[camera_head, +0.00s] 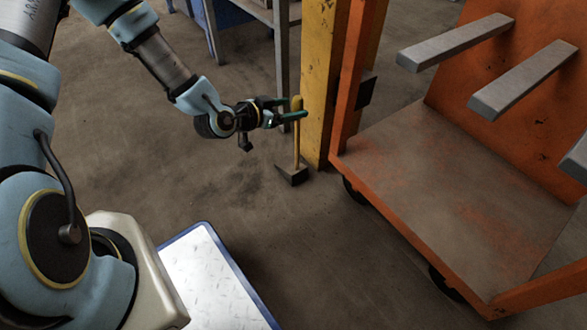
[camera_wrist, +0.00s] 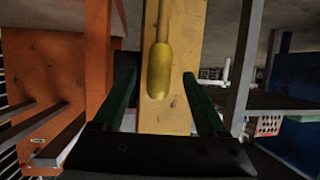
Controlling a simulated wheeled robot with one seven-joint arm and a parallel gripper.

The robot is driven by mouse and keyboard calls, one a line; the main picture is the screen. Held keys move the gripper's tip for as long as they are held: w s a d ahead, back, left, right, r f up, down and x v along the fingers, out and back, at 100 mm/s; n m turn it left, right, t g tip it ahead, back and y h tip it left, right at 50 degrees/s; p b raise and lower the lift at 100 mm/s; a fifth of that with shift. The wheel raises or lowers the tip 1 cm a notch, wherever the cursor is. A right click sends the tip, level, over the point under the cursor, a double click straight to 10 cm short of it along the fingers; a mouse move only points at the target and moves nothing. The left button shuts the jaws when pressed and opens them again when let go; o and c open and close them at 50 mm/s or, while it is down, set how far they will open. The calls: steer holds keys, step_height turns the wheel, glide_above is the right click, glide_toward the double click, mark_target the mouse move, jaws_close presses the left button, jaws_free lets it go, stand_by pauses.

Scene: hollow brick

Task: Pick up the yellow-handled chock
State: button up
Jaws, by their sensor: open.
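The chock stands on the floor, with a dark wedge block (camera_head: 292,175) and an upright yellow handle (camera_head: 297,145). My gripper (camera_head: 294,107) is open at the height of the handle's upper end. Its two green fingers lie on either side of the handle in the head view. In the wrist view the thicker yellow grip end (camera_wrist: 159,72) shows between the open fingers (camera_wrist: 160,78). The wedge block is out of the wrist view. I cannot tell whether either finger touches the handle.
A yellow post (camera_head: 319,90) stands close behind the handle. An orange cart (camera_head: 450,190) with grey arms is just to the right. A grey metal frame (camera_head: 281,60) stands behind the post. Bare floor (camera_head: 220,170) lies to the left.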

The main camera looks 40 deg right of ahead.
steer(key=b+x, duration=0.1)
steer(key=x, duration=0.2)
steer(key=shift+d+f, duration=0.15)
steer(key=shift+s, duration=0.1)
jaws_close()
stand_by(1.0)
